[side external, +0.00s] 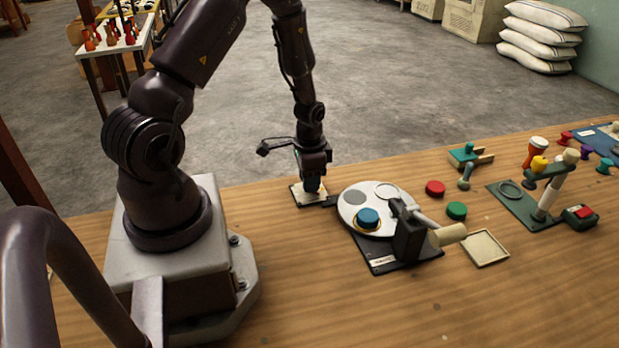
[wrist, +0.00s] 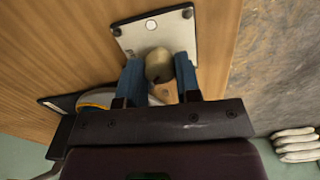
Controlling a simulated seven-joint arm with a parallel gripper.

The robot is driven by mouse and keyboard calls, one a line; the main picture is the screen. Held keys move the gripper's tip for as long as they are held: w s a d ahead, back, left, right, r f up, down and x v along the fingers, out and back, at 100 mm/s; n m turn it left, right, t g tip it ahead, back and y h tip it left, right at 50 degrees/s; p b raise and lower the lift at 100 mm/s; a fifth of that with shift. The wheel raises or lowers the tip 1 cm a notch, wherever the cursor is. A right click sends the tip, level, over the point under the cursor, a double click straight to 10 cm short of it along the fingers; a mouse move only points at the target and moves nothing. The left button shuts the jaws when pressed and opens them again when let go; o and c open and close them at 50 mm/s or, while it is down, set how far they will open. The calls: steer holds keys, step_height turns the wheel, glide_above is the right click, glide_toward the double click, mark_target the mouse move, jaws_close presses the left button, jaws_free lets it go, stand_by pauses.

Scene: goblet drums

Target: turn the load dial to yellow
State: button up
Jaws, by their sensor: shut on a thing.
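The load dial appears to be the small pale plate (side external: 300,197) at the far edge of the table. In the wrist view this plate (wrist: 137,36) carries a rounded beige knob (wrist: 158,64). My gripper (side external: 313,187) points straight down over the plate. In the wrist view its two blue fingers are shut on the knob, one on each side. The plate shows a pale round spot near its edge. No yellow mark can be made out on the plate; my gripper covers part of it.
A white turntable (side external: 351,215) with a blue drum-like piece (side external: 368,217) stands just right of the dial, under a black press with a beige handle (side external: 447,234). Red (side external: 435,188) and green (side external: 456,210) discs and a shallow tray (side external: 484,248) lie further right. The front table is clear.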

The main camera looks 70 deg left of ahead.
steer(key=n, duration=0.5)
steer(key=shift+n, duration=2.4)
steer(key=o, duration=0.9)
step_height(320, 180, up, 13)
steer(key=shift+r, duration=0.1)
steer(key=shift+s, duration=0.1)
